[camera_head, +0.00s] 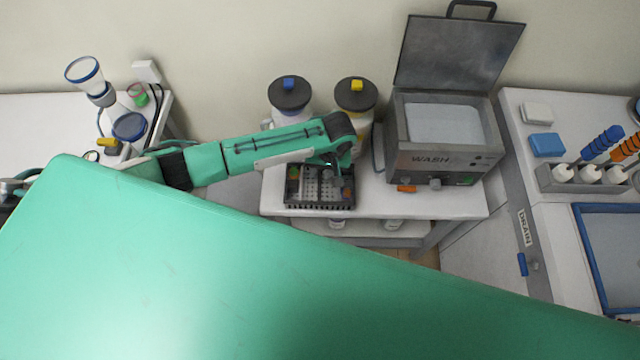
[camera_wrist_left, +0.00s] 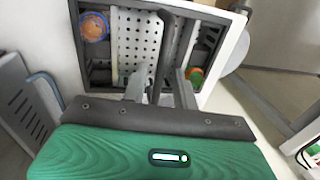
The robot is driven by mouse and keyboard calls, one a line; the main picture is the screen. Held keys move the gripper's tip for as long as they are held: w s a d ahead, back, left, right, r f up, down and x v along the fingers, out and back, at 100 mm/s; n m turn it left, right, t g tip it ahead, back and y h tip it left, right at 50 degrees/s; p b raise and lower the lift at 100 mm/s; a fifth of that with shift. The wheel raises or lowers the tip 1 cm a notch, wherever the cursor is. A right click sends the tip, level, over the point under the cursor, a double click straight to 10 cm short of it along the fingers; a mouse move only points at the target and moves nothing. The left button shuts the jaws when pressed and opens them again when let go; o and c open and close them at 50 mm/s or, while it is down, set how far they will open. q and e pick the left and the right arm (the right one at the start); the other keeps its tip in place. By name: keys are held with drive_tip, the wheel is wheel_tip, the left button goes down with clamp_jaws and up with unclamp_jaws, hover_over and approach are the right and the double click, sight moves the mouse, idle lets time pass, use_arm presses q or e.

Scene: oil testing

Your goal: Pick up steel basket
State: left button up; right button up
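The steel basket (camera_head: 320,204) sits on the white table under my left gripper. It has a dark rim and a perforated pale floor. In the left wrist view, the perforated basket (camera_wrist_left: 133,38) fills the top middle, with a dark bar (camera_wrist_left: 168,45) running across it. My left gripper (camera_head: 338,174) is over the basket's right part. In the left wrist view, its two fingers (camera_wrist_left: 160,88) stand apart, one on each side of the bar, with gaps visible. My right gripper is not in view.
Two lidded jugs, blue-knobbed (camera_head: 290,95) and yellow-knobbed (camera_head: 356,95), stand behind the basket. The wash unit (camera_head: 440,160) with its lid raised stands to the right. A glass funnel setup (camera_head: 100,95) stands at far left.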

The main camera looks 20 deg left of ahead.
use_arm(q)
drive_tip(key=shift+a+f, duration=0.2)
drive_tip(key=shift+f, duration=0.75)
drive_tip(key=shift+f+p, duration=0.25)
drive_tip(key=shift+p, duration=0.1)
drive_tip(key=shift+c, duration=0.2)
clamp_jaws()
